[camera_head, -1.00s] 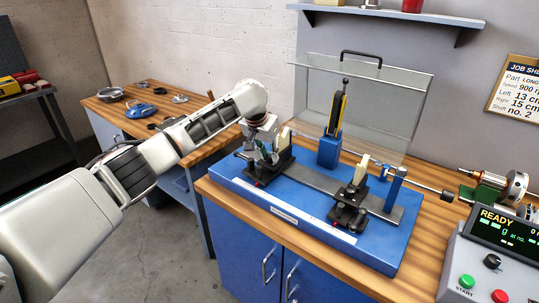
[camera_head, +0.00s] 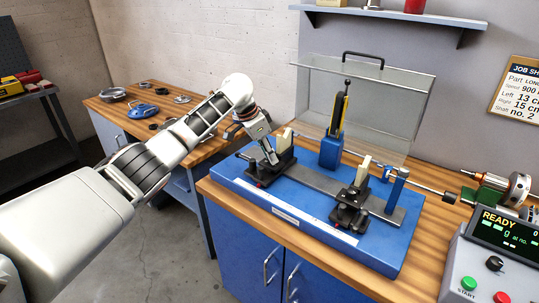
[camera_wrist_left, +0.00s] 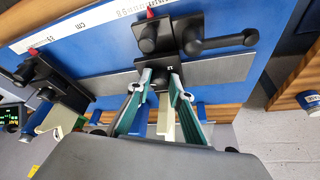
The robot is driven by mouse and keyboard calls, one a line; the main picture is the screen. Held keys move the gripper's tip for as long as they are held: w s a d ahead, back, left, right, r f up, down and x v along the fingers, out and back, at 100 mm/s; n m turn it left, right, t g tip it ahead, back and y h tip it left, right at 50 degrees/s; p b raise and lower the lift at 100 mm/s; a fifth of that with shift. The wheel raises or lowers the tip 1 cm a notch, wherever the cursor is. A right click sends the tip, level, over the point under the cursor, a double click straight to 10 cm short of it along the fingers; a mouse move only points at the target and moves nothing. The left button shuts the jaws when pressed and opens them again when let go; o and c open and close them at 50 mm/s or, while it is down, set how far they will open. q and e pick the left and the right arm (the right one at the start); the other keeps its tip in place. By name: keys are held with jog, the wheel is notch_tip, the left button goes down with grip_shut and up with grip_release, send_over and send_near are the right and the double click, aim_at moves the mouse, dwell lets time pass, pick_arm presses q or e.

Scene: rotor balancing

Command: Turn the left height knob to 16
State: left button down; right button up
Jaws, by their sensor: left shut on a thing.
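The left pedestal (camera_head: 285,163) is black with a cream upright piece, and stands on the blue bench machine (camera_head: 303,206). My left gripper (camera_head: 272,160) reaches it from above on its near side. In the wrist view its green-sided fingers (camera_wrist_left: 159,84) are shut around the small dark left height knob (camera_wrist_left: 160,74) on the pedestal. The fingers hide much of the knob, and its number is too small to read. A black lever (camera_wrist_left: 225,42) and a red pointer (camera_wrist_left: 150,14) are beside it. My right gripper is out of view.
The right pedestal (camera_head: 350,206) stands farther along the rail. A blue post (camera_head: 331,150) and a clear guard (camera_head: 385,105) are behind. The control box (camera_head: 496,240) reads READY. A job sheet (camera_head: 517,90) hangs on the wall at right.

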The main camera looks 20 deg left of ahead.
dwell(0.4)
pick_arm(q)
jog(key=c, duration=1.8)
grip_release()
jog(key=v, duration=1.2)
jog(key=shift+r, duration=0.1)
